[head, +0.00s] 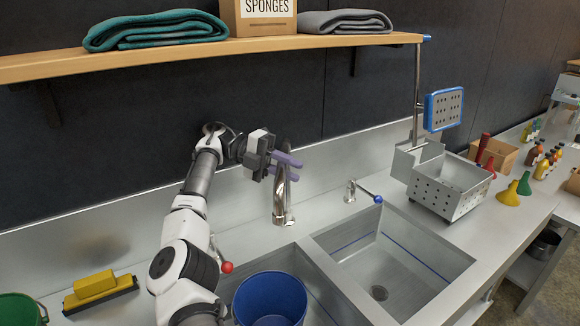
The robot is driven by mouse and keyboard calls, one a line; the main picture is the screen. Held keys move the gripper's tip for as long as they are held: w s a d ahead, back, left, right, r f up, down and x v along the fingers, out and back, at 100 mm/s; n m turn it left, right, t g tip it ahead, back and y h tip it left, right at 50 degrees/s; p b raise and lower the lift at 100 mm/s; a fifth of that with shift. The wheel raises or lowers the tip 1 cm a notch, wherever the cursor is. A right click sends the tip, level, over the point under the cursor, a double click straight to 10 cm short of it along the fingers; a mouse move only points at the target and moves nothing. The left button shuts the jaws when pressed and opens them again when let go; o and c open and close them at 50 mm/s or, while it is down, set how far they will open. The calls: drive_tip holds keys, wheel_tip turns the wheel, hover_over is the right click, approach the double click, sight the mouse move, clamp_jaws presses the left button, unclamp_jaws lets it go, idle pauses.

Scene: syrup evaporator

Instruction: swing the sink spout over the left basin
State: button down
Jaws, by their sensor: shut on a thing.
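The chrome sink spout (280,200) stands upright on the back ledge of the sink, behind the two basins. My gripper (287,167) has purple fingers and is shut on the upper part of the spout, reaching it from the left. The fingers hide part of the spout's bend, so I cannot tell exactly where its outlet points. The left basin (300,264) is in front of the spout, and a blue bucket (270,300) stands in it. The right basin (385,258) is empty, with a drain at its bottom.
A small tap with a blue-tipped lever (352,190) stands right of the spout. A perforated metal box (448,190) is further right. A red-knobbed lever (226,267) is beside my arm. A yellow brush (97,288) lies at left. A wooden shelf (200,55) hangs above.

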drive_tip(key=c, duration=1.3)
unclamp_jaws()
drive_tip(key=shift+o, duration=0.2)
drive_tip(key=shift+w+a, duration=0.1)
